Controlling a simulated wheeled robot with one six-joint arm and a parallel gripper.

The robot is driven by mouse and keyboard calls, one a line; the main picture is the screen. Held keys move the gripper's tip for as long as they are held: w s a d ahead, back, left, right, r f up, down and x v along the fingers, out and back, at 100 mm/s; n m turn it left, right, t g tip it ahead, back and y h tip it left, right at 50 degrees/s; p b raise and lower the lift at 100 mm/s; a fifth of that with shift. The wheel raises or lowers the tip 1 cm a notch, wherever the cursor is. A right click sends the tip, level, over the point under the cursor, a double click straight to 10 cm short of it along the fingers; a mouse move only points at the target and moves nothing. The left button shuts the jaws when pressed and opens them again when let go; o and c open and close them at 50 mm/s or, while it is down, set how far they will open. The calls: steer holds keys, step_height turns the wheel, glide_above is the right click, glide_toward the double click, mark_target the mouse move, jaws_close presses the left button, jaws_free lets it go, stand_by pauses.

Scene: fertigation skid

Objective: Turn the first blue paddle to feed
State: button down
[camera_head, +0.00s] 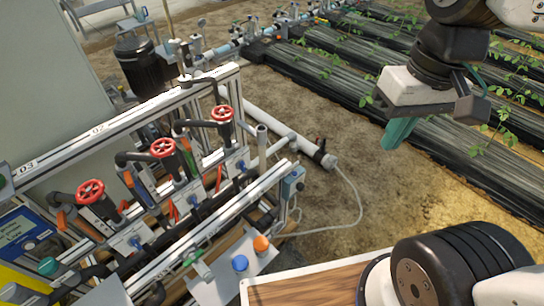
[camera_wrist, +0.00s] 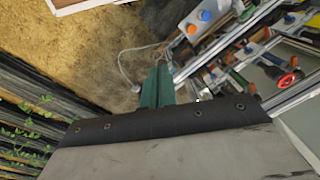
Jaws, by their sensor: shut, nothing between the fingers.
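Small blue paddles sit low on the dosing lines of the skid in the head view: one at the right line (camera_head: 241,165) and one at the left line (camera_head: 135,242). They are too small for me to tell their angle or setting. The rail (camera_head: 120,122) above carries labels 02 and 03; I cannot read a label for the first line. My gripper (camera_head: 393,142) is shut and empty, its teal fingers pointing down over bare soil, well right of the skid. In the wrist view the shut fingers (camera_wrist: 158,87) touch nothing.
Red handwheels (camera_head: 222,114) stand above the lines, with orange handles (camera_head: 128,179) among them. A blue cap (camera_head: 240,263) and an orange cap (camera_head: 261,243) are at the skid's front. A white pipe (camera_head: 290,137) and thin hose lie on soil. Planted beds (camera_head: 440,120) are at right.

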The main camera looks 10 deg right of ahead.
steer(key=w+a+f+n+g+y, duration=0.1)
steer(key=w+a+f+g+y, duration=0.1)
steer(key=w+a+f+y, duration=0.3)
steer(key=w+f+g+y, duration=0.1)
steer(key=w+f+y, duration=0.15)
steer(key=w, duration=0.45)
steer(key=w+a+f+n+g+y, duration=0.1)
steer(key=w+a+f+g+y, duration=0.1)
steer(key=w+a+f+y, duration=0.25)
steer(key=w+d+f+m+t+y, duration=0.2)
steer(key=w+f+y, duration=0.1)
steer(key=w+f, duration=0.5)
steer(key=m+t+y, duration=0.2)
steer(key=m+t, duration=0.1)
steer(key=t, duration=0.3)
glide_toward(243, 162)
steer(key=w+a, duration=0.3)
steer(key=w, duration=0.1)
steer(key=shift+s+a+f, duration=0.2)
steer(key=shift+s+a, duration=0.35)
steer(key=shift+a, duration=0.2)
steer(key=shift+s+a+f, duration=0.2)
steer(key=shift+s+a, duration=0.35)
steer(key=shift+a, duration=0.2)
